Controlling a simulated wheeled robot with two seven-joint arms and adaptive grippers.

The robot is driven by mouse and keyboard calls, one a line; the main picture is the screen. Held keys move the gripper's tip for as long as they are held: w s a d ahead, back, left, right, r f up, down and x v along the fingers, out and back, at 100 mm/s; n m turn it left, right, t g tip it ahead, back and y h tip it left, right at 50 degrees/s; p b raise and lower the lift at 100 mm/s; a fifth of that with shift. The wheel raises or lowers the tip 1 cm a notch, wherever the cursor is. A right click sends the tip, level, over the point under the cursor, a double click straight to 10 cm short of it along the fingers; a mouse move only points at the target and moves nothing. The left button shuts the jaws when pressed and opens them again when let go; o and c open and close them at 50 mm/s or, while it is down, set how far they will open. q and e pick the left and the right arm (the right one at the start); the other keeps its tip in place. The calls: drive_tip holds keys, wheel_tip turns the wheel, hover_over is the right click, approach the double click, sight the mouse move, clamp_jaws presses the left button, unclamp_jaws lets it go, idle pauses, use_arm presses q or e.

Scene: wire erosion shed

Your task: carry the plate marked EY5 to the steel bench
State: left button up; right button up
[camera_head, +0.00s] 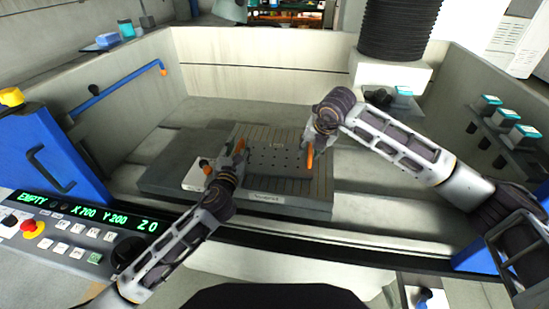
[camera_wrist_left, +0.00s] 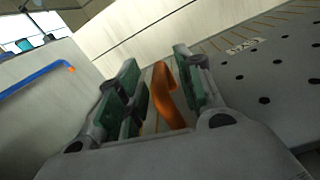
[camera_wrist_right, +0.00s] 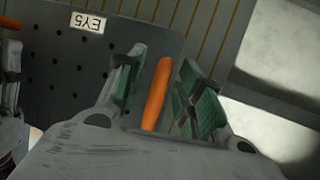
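The plate marked EY5 (camera_head: 277,161) is a dark grey sheet with several round holes, lying on the slatted bed. Its EY5 label shows upside down in the right wrist view (camera_wrist_right: 88,22). An orange handle stands at each side. My left gripper (camera_head: 240,156) is at the left handle, which shows between its fingers in the left wrist view (camera_wrist_left: 165,97). My right gripper (camera_head: 312,143) is at the right handle (camera_wrist_right: 157,94), which is between its fingers. Both grippers are open, with gaps beside the handles. I cannot make out the steel bench.
The slatted bed (camera_head: 262,204) sits inside a pale, walled tank. A thick black bellows column (camera_head: 398,28) hangs at the back right. A control panel (camera_head: 75,232) reading EMPTY, X 700, Y 200, Z 0 is at the left. The tank's front edge runs below my arms.

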use_arm(q)
clamp_jaws()
use_arm(e)
clamp_jaws()
use_arm(q)
drive_tip(key=shift+f, duration=0.1)
drive_tip(key=shift+r, duration=0.2)
use_arm(e)
drive_tip(key=shift+w+r, duration=0.15)
drive_tip(key=shift+r, duration=0.25)
